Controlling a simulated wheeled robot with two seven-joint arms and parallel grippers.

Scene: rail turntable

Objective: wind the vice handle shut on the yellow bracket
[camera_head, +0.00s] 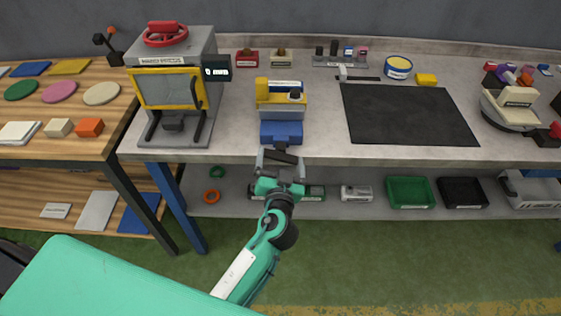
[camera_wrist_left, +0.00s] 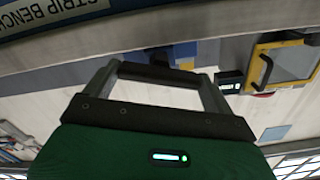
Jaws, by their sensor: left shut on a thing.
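The blue vice (camera_head: 281,131) stands at the front edge of the grey bench; part of it shows in the wrist view (camera_wrist_left: 183,52). The yellow bracket (camera_head: 262,89) is at the top of the vice, with grey and dark parts beside it. I cannot tell whether the jaws touch it. My left gripper (camera_head: 280,158) is at the front of the vice, just off the bench edge. Its fingers (camera_wrist_left: 160,76) are at the two ends of a dark bar, which looks like the vice handle, and are shut on it. The right gripper is not in view.
A grey press with a yellow-framed window (camera_head: 172,88) stands left of the vice. A black mat (camera_head: 408,114) lies to the right, mostly clear. A blue-and-yellow tin (camera_head: 398,67) stands behind it. Green (camera_head: 409,192) and black (camera_head: 462,192) trays sit on the lower shelf.

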